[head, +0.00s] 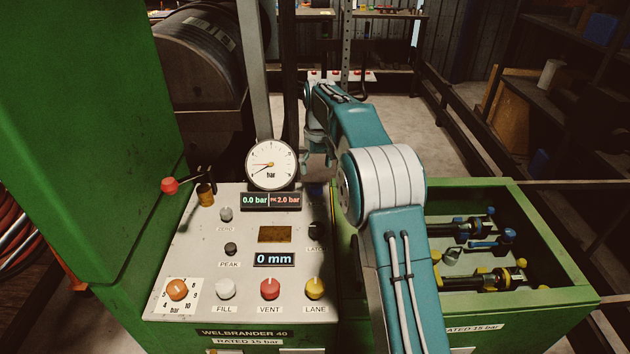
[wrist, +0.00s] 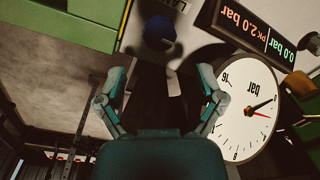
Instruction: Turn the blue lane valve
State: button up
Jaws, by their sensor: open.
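In the wrist view a round blue knob (wrist: 160,32) sits on the pale panel (wrist: 197,22), beside a partly cut-off label starting "LA". My gripper (wrist: 162,82) is open and empty, its two fingers apart. The knob lies beyond the fingertips, roughly in line with the gap between them, and is not held. In the head view my gripper (head: 318,160) is over the back right of the panel, just right of the gauge, partly hidden by my arm. Only a dark bluish bit of the knob (head: 316,190) shows there.
A round pressure gauge (head: 271,165) stands close beside my gripper, above displays reading 0.0 bar and PK 2.0 bar. Red, yellow, white and orange knobs line the panel front. A green bin (head: 565,292) at right holds blue- and yellow-marked fittings. A tall green cabinet (head: 80,120) stands left.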

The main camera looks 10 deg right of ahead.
aim_at(317, 185)
jog(key=shift+w+d+r, duration=0.1)
jog(key=shift+r, duration=2.7)
jog(key=s+r+m+t, duration=0.1)
jog(key=s+r+t, duration=0.1)
jog(key=s+r, duration=0.5)
jog(key=s+r+m+t, duration=0.1)
jog(key=s+r, duration=0.3)
jog(key=s, duration=0.8)
jog(key=s+f+t, duration=0.1)
jog(key=s+f, duration=0.3)
jog(key=s, duration=0.7)
jog(key=s+f+m+t, duration=0.1)
jog(key=s+f, duration=0.3)
jog(key=s, duration=0.6)
jog(key=shift+s+a+t+h, duration=0.2)
jog(key=shift+s+t+h, duration=0.1)
jog(key=shift+s+t, duration=0.1)
